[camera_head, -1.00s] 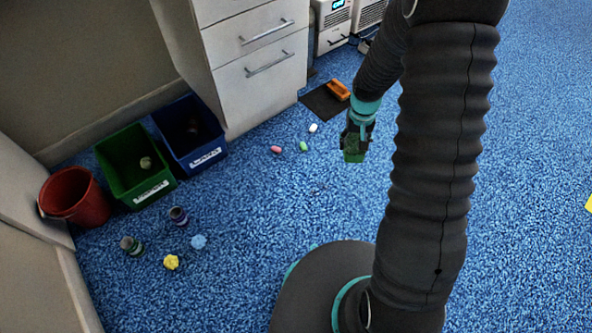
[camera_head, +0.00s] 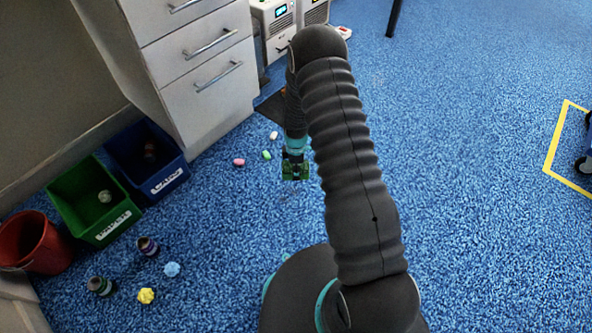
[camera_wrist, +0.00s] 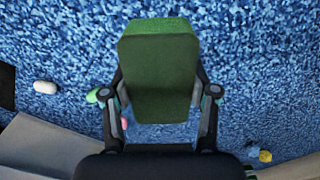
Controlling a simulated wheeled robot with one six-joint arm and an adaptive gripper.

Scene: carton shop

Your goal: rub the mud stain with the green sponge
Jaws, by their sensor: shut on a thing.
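The green sponge (camera_wrist: 158,60) is a thick block with a darker green lower part, and it fills the upper middle of the wrist view. My gripper (camera_wrist: 158,92) is shut on it, with one finger on each side. In the head view my gripper (camera_head: 295,166) points down over the blue carpet, and the sponge (camera_head: 295,174) shows as a small green patch at its end. I cannot tell whether the sponge touches the carpet. I cannot make out the mud stain in either view.
Pink (camera_head: 239,162), green (camera_head: 267,155) and white (camera_head: 274,135) small pieces lie left of my gripper. A green bin (camera_head: 107,232), a blue bin (camera_head: 168,183) and a red bucket (camera_head: 32,240) stand at left, beside white drawers (camera_head: 212,90). Open carpet (camera_head: 460,170) lies right.

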